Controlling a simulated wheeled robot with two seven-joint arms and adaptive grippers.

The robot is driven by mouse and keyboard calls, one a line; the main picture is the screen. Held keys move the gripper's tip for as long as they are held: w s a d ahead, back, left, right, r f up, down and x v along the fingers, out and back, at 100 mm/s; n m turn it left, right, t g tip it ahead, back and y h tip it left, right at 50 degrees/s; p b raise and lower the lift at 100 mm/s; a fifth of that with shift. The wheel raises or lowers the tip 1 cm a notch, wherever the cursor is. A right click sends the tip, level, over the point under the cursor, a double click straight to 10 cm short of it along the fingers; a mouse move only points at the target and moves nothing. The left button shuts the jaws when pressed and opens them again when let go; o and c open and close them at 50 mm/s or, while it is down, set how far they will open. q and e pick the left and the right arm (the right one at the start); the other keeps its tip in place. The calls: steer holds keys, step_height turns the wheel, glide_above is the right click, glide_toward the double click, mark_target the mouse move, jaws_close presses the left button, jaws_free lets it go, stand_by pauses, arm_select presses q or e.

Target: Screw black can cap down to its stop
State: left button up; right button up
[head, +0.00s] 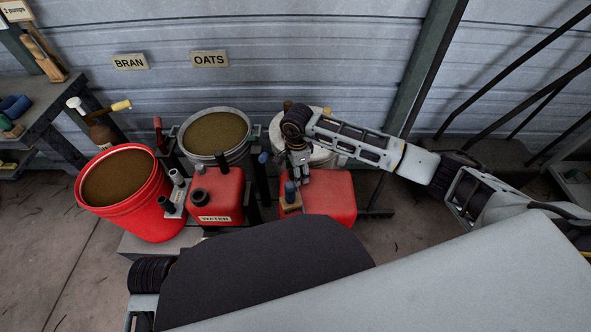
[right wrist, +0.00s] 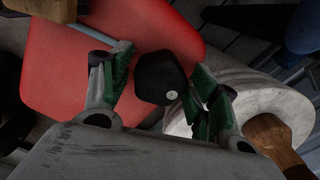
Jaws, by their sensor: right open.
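The black cap (right wrist: 162,80), with a small pale dot on it, shows in the right wrist view over the red can (right wrist: 112,50). I cannot tell how far down it is screwed. In the head view my right gripper (head: 301,178) points down over the right-hand red can (head: 335,198), and hides that cap. My left gripper is out of view.
A second red can marked WATER (head: 218,196) with a black cap stands to the left. A red bucket (head: 150,215) and a grey bucket (head: 243,155) hold brown feed. A white round container (head: 322,155) stands behind the right-hand can. Upright tool handles crowd the spaces between.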

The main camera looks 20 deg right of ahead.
steer(key=c, duration=1)
